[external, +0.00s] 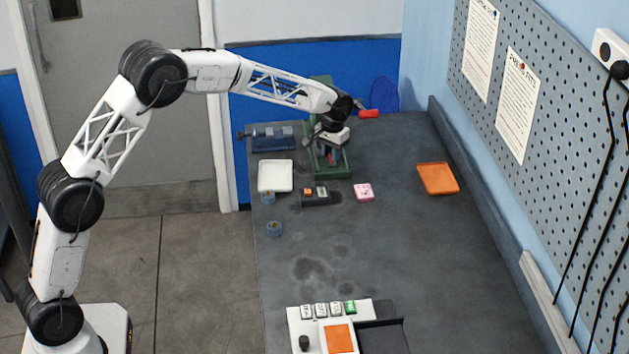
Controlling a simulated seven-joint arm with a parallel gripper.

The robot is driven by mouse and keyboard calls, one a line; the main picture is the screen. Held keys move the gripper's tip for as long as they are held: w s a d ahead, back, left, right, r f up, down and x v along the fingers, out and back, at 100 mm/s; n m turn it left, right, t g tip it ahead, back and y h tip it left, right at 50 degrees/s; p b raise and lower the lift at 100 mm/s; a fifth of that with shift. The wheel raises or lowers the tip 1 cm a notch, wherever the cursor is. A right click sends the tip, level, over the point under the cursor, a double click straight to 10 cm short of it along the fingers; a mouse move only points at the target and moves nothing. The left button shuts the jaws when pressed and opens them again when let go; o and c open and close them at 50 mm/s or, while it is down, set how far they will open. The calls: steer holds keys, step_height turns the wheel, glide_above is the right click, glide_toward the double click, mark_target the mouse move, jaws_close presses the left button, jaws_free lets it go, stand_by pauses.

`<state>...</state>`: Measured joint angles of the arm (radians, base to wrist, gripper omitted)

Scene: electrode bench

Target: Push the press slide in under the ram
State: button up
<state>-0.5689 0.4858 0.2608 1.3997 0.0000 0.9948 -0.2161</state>
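The green press (341,172) stands at the far end of the bench, with a red-ended handle (369,113) sticking out to its right. My gripper (329,156) points down at the press, over its base and in front of its column. The gripper and wrist cover the ram and most of the middle of the press. A small red part shows by the fingertips, but I cannot tell whether it is the slide or touches the fingers. The slide's position is not clear. The fingers are too small to tell open from shut.
A blue vise (272,138), a white tray (275,176), a dark block with small parts (317,198), a pink item (364,192) and small blue cups (274,229) lie near the press. An orange tray (437,178) is at right. A white device (301,327) stands in front. The middle bench is clear.

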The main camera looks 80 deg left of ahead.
steer(key=o, duration=0.4)
steer(key=shift+r, duration=0.1)
steer(key=shift+r, duration=3.8)
steer(key=shift+c, duration=0.2)
